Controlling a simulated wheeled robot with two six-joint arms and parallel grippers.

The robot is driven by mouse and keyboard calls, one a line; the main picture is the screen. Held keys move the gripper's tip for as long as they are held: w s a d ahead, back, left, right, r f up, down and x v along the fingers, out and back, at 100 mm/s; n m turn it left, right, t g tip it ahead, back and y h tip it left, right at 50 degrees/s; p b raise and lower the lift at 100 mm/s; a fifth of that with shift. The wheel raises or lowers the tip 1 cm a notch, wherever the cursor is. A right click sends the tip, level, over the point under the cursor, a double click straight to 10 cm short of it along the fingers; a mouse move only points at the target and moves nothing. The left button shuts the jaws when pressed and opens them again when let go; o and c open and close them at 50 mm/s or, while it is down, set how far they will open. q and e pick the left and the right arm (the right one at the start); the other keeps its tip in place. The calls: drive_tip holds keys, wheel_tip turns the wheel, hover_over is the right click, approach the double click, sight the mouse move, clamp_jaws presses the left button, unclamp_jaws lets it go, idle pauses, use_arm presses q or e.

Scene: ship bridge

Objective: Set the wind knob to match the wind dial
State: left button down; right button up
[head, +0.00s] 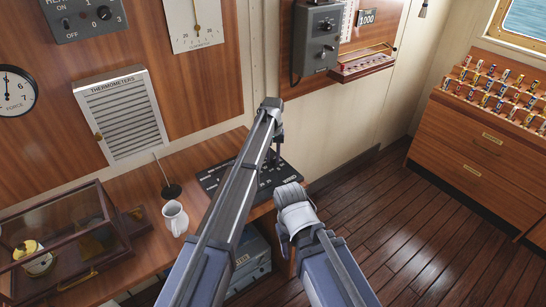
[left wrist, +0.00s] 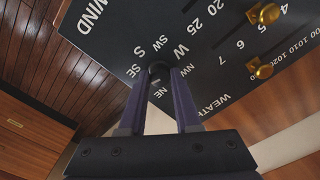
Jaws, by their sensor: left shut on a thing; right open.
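The wind knob (left wrist: 156,72) is small and dark, on the black panel (left wrist: 110,50) marked WIND with compass letters around it. My left gripper (left wrist: 160,78) is shut on it, a finger on each side; the knob's pointer is mostly hidden. In the head view the panel (head: 210,180) lies on the wooden desk, partly behind my left arm, and my left gripper (head: 276,152) is over it. A round white dial (head: 14,90) marked FORCE is cut by the left edge; its needle points nearly straight up. My right gripper (head: 291,196) is open, below and right of the panel.
Brass knobs (left wrist: 263,13) sit on the panel's other scales. A white jug (head: 175,218), a dark pot with a stick (head: 171,190) and a glass case (head: 55,243) stand on the desk. A THERMOMETERS louvre (head: 122,115) hangs on the wall. The floor at right is clear.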

sight(273, 159)
use_arm(q)
drive_tip(key=m, duration=0.4)
drive_tip(key=shift+m, duration=0.7)
drive_tip(key=c, duration=0.6)
unclamp_jaws()
drive_tip(key=shift+r, duration=0.1)
wheel_tip(273, 159, up, 8)
drive_tip(key=p, duration=0.8)
drive_tip(key=shift+f, duration=0.2)
